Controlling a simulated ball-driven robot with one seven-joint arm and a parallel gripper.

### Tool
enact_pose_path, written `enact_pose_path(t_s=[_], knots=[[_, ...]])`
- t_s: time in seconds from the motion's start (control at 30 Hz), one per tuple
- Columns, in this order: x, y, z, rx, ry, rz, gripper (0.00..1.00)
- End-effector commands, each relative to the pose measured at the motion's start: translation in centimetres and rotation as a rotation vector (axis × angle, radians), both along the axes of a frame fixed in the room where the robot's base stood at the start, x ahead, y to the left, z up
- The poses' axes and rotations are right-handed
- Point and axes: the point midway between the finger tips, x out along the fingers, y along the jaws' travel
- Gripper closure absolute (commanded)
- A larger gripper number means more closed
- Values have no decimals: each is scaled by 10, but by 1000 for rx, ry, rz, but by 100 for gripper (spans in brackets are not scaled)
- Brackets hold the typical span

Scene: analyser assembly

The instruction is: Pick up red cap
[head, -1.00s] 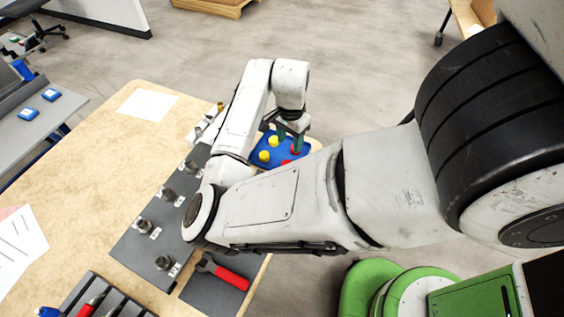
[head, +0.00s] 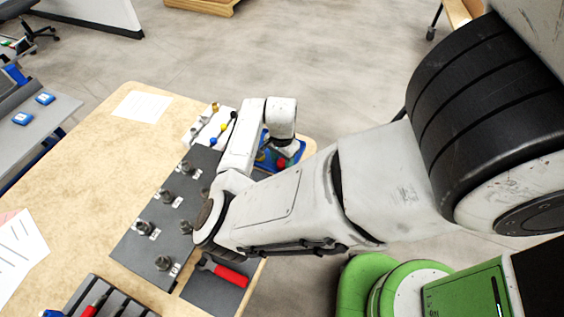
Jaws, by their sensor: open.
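The red cap (head: 282,162) shows as a small red patch on the blue tray (head: 297,155) at the far right corner of the table. My gripper (head: 284,149) is open, low over the tray and right by the red cap. My wrist hides most of the fingers, so I cannot tell whether they touch or surround the cap. A yellow cap (head: 261,156) is partly visible at the tray's left side, behind my arm.
A dark mat (head: 150,225) with several metal fittings lies left of my arm. A white rack (head: 205,128) with small coloured parts stands behind it. A red-handled wrench (head: 228,274) lies near the front edge. The table's left middle is bare.

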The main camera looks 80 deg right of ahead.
Motion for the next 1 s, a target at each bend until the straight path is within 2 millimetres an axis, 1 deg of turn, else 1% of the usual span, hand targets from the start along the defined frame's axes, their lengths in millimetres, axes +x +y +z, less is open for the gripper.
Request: enact_pose_path(t_s=[0.1, 0.53, 0.83, 1.0], knots=[[0, 0, 0, 0, 0, 0, 50], [0, 0, 0, 0, 0, 0, 91], [0, 0, 2, -1, 0, 0, 92], [0, -1, 12, -2, 0, 0, 92]])
